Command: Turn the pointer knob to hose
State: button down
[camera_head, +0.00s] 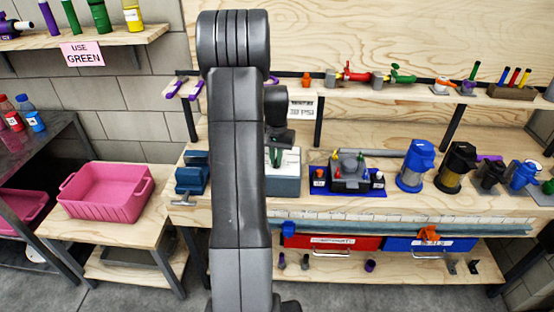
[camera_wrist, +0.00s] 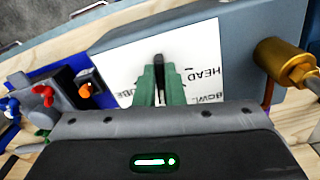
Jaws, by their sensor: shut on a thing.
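The selector box is blue-grey with a white label plate; it stands on the workbench in the head view (camera_head: 284,186) and fills the middle of the wrist view (camera_wrist: 128,55). The label shows "HEAD" and partly hidden words like "BOWL" and "UBE"; I cannot read "hose". The dark pointer knob (camera_wrist: 159,62) stands between the green fingers of my gripper (camera_wrist: 162,82), its narrow end toward the top of the wrist picture. My gripper is shut on it. In the head view my gripper (camera_head: 275,157) is over the box, and my arm hides its left part.
A brass fitting (camera_wrist: 282,62) sticks out at the box's right in the wrist view. Blue (camera_head: 415,168) and black (camera_head: 456,168) filter housings stand farther right on the bench.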

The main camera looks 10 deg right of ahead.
jog(key=m, duration=0.5)
jog(key=shift+w+a+r+b, duration=0.1)
jog(key=shift+w+a+b, duration=0.1)
jog(key=shift+b, duration=0.1)
jog(key=shift+m, duration=0.3)
jog(key=c, duration=1.5)
grip_release()
